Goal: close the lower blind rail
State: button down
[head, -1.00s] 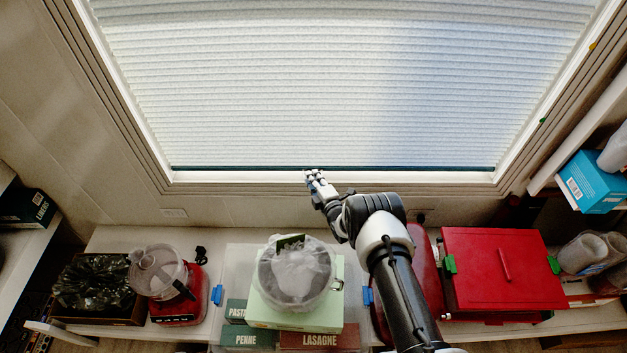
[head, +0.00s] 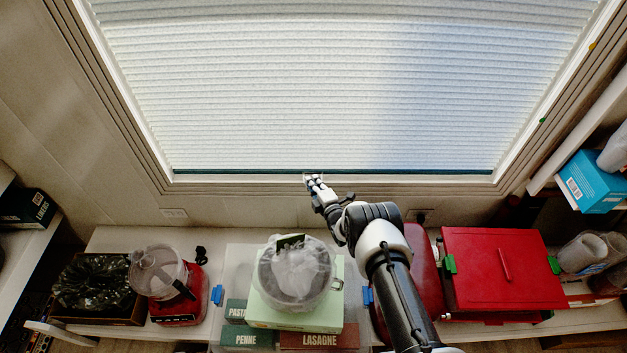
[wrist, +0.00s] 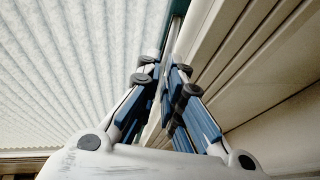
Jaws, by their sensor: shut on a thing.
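The pale pleated blind hangs nearly the full height of the window in the head view. Its lower blind rail (head: 420,171) is a thin dark green bar along the bottom edge, just above the white window sill. My gripper (head: 312,178) is at the rail, left of its middle, shut on it. In the wrist view my gripper (wrist: 166,75) has its blue-padded fingers close together, with the dark teal lower blind rail (wrist: 177,28) running up between and beyond the tips. The fingers hide the grasped part.
A counter below the window holds a red box (head: 480,275), a mixing bowl (head: 296,273) on a green box and a red blender (head: 178,300). A blue box (head: 592,185) sits on the right shelf.

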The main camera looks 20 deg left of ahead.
jog(key=shift+f, duration=0.35)
jog(key=c, duration=1.8)
grip_release()
jog(key=v, duration=1.2)
jog(key=shift+f, duration=0.1)
